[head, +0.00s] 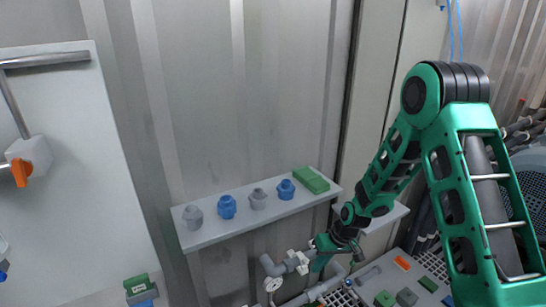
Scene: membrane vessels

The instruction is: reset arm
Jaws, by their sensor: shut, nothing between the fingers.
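My green arm (465,130) reaches in from the right of the head view and bends down toward the lower middle. My gripper (320,262) is small in the picture, at the arm's far end, below the right end of the shelf. It is shut with nothing visible in it. It overlaps grey pipework with a white fitting (297,261) in the picture; I cannot tell whether they touch.
A grey shelf (240,228) on the metal wall holds blue and grey fittings (227,206) and a green block (311,180). A gauge (271,284) and pipes stand below. A white panel with an orange-handled valve (22,172) is at left. Small blocks (384,298) lie lower right.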

